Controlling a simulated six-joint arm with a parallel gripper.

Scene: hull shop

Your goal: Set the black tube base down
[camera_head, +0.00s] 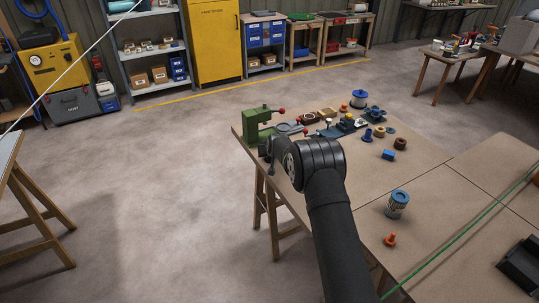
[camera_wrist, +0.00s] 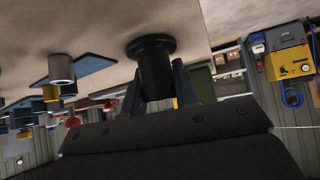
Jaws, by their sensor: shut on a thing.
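The black tube base (camera_wrist: 155,72) is in the wrist view, a dark cylinder with a wide flange that points toward the table top. My gripper (camera_wrist: 155,84) is shut on its tube, one finger on each side. The wrist picture is upside down, with the table (camera_wrist: 100,22) at the top. The flange is close to the table top; I cannot tell whether it touches. In the head view my arm covers the gripper and the tube base, near the table's far left corner (camera_head: 240,131).
A green press (camera_head: 256,122) stands at that corner, close to my wrist. A blue plate (camera_wrist: 98,66) bears a grey cylinder (camera_wrist: 61,68). Several small parts lie beyond, with a blue block (camera_head: 388,155). A can (camera_head: 397,204) and an orange piece (camera_head: 391,239) stand nearer. Mid-table is clear.

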